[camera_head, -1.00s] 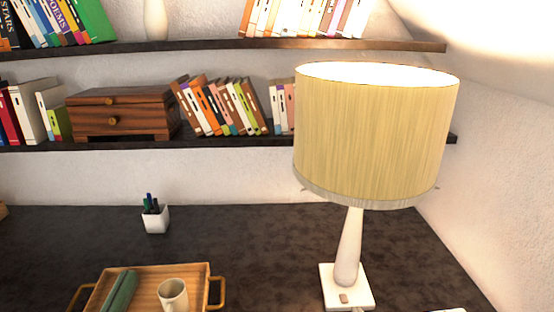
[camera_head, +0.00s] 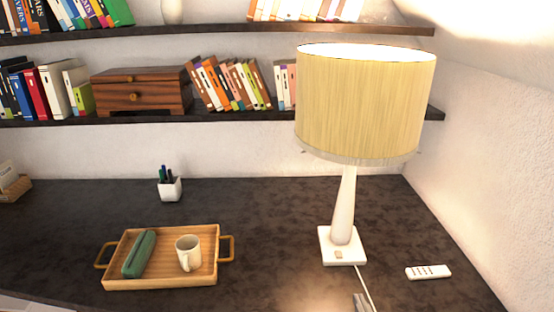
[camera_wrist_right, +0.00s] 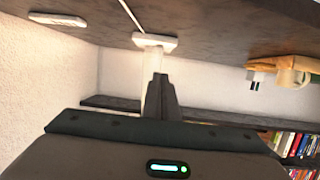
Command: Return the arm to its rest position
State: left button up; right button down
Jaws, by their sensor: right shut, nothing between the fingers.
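My right gripper (camera_head: 362,302) shows only as a small grey tip at the bottom edge of the head view, in front of the lamp base. In the right wrist view, where the scene appears upside down, my right gripper's fingers (camera_wrist_right: 160,82) are together with nothing between them. They overlap the pale stem of the lamp (camera_wrist_right: 153,65) in that picture, and I see no contact. The rest of my right arm is out of the head view. My left gripper is in neither view.
A lit table lamp (camera_head: 365,105) stands on the dark desk (camera_head: 280,215), its cord running forward. A remote (camera_head: 428,272) lies to its right. A wooden tray (camera_head: 165,283) holds a mug (camera_head: 188,254) and a green case (camera_head: 139,254). A pen cup (camera_head: 170,189) stands behind.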

jog(key=s+d+f+n+g, duration=0.1)
jog(key=s+f+g, duration=0.35)
jog(key=s, duration=0.55)
jog(key=s+f+g, duration=0.3)
jog(key=s+f, duration=0.2)
jog(key=s, duration=0.5)
jog(key=s+d+f+n+g, duration=0.1)
jog(key=s+f+g, duration=0.35)
jog(key=s, duration=0.65)
notch_tip(320, 180, down, 29)
jog(key=s+b, duration=0.1)
jog(key=s+d+f+g, duration=0.1)
jog(key=s+d+f, duration=0.2)
jog(key=s+f, duration=1.5)
jog(key=shift+g+b, duration=0.3)
jog(key=shift+b, duration=0.15)
jog(key=c, duration=2.4)
grip_release()
jog(key=shift+c, duration=0.2)
